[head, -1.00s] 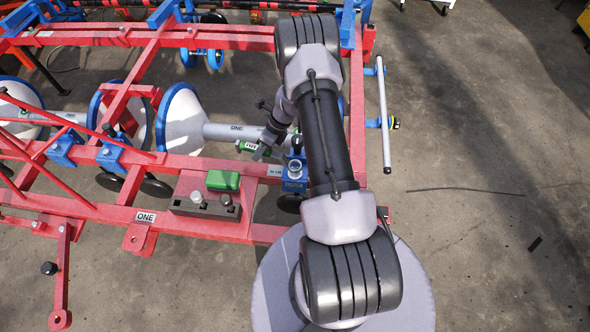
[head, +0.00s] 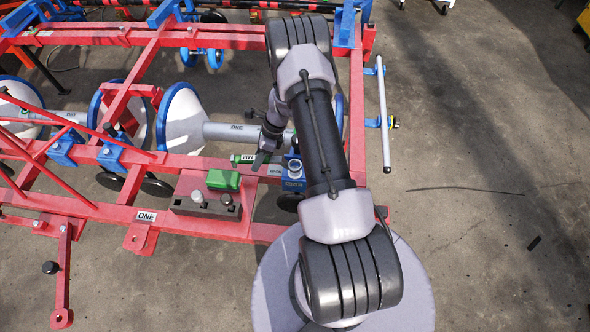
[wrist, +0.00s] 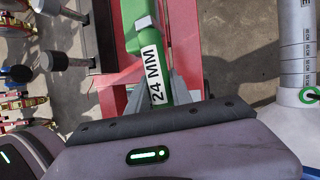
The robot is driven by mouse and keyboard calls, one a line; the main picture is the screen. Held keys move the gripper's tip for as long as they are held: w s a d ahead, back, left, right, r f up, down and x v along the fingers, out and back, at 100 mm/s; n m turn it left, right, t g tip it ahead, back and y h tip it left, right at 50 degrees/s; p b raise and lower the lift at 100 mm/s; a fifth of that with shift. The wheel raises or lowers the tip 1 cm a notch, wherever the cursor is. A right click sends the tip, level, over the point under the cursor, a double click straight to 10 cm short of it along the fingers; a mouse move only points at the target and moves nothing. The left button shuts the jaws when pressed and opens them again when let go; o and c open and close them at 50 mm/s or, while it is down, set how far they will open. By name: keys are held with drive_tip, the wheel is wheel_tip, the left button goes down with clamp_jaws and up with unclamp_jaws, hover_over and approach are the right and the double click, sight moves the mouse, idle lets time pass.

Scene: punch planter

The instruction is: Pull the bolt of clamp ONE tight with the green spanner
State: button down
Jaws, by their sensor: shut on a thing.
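The green spanner (wrist: 140,35) is held between the jaws of my gripper (wrist: 165,92) in the wrist view. In the head view the green spanner (head: 243,158) shows as a short piece at my gripper (head: 262,160), above the red rail. A blue clamp block (head: 293,180) with a round silver top sits on the rail just right of my gripper, partly beside my arm. The grey tube marked ONE (head: 237,127) lies behind. I cannot make out the spanner's jaw or its contact with a bolt.
A grey block (head: 205,207) with a green piece (head: 223,180) and round-topped posts stands on the red frame, left of my gripper. A rail label reads ONE (head: 147,217). White cones with blue rims stand at left. The floor at right is mostly clear.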

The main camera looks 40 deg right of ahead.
drive_tip(key=shift+f+b, duration=1.45)
drive_tip(key=shift+f, duration=0.2)
drive_tip(key=shift+w, duration=0.1)
drive_tip(key=shift+w+d+m+t+b, duration=0.55)
drive_tip(key=shift+w+d+m, duration=0.2)
drive_tip(key=shift+d+m, duration=0.35)
drive_tip(key=shift+w+d+m+t+h, duration=0.5)
drive_tip(key=shift+d+m, duration=0.3)
drive_tip(key=shift+m, duration=0.2)
drive_tip(key=d+m+b, duration=0.1)
drive_tip(key=d+m, duration=0.1)
drive_tip(key=w+d+m+t+h, duration=0.1)
drive_tip(key=d+m, duration=0.1)
drive_tip(key=shift+w+d+b, duration=0.1)
drive_tip(key=shift+b, duration=0.3)
drive_tip(key=shift+a, duration=0.25)
drive_tip(key=shift+r, duration=0.15)
